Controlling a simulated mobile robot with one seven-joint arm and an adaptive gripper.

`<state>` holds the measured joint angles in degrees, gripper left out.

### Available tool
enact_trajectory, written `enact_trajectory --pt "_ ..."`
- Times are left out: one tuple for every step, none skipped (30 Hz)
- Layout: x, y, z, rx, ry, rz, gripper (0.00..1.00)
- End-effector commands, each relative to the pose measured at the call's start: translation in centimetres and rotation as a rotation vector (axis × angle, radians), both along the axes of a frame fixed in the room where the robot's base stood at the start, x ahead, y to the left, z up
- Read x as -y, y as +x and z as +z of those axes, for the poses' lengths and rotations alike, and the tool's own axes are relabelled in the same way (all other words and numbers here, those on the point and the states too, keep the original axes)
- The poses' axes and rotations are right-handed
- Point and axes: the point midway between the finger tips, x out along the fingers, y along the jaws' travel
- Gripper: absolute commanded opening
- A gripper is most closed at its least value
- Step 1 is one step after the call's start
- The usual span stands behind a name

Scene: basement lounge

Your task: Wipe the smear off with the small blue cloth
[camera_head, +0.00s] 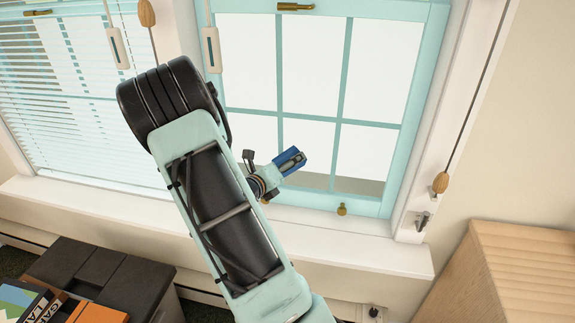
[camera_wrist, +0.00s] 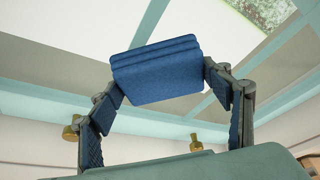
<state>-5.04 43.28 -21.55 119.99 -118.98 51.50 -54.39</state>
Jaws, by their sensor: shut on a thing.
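My gripper (camera_head: 283,163) is in front of the lower part of the right window (camera_head: 346,72), near its lower middle panes. It is shut on a small blue cloth (camera_wrist: 157,70), a folded, layered pad. In the wrist view the pad spans between the two fingertips, with window glass and pale teal bars behind it. I cannot tell whether the cloth touches the glass. I cannot make out a distinct smear in either view; my arm and the cloth cover part of the window.
A white sill (camera_head: 350,248) runs below the window. Brass knobs (camera_head: 342,209) sit on the lower sash rail. Blind cords with wooden pulls (camera_head: 440,183) hang at the sides. A wooden cabinet (camera_head: 520,285) stands at lower right, dark boxes (camera_head: 95,270) at lower left.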

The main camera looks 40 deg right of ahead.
Motion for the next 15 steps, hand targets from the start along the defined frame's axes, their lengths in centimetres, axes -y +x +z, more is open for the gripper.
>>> enact_trajectory --pt "-0.5 -0.3 0.1 -0.001 0.001 0.002 0.52" --pt "-0.7 -0.4 0.1 0.000 0.001 0.001 0.52" --pt "-1.0 -0.7 0.1 0.000 0.001 0.002 0.52" --pt "-1.3 -0.9 0.1 0.000 0.001 0.002 0.52" --pt "-1.5 -1.1 0.1 0.000 0.000 0.001 0.52" --pt "-1.8 -1.4 0.1 0.000 0.000 0.001 0.52" --pt "-2.0 -1.6 0.1 -0.001 0.000 0.001 0.52" --pt "-2.2 -1.8 0.1 0.000 0.001 0.001 0.52" --pt "-2.5 -2.0 0.1 0.000 0.000 0.001 0.52" --pt "-2.8 -2.2 0.1 0.000 0.000 0.001 0.52" --pt "-3.0 -2.4 0.1 0.000 0.001 0.002 0.52" --pt "-3.3 -2.7 0.1 0.000 0.001 0.002 0.52" --pt "-3.5 -2.9 0.1 -0.001 0.001 0.002 0.52" --pt "-3.7 -3.0 0.1 -0.001 0.001 0.002 0.52" --pt "-3.9 -3.2 0.1 -0.001 0.001 0.002 0.52"
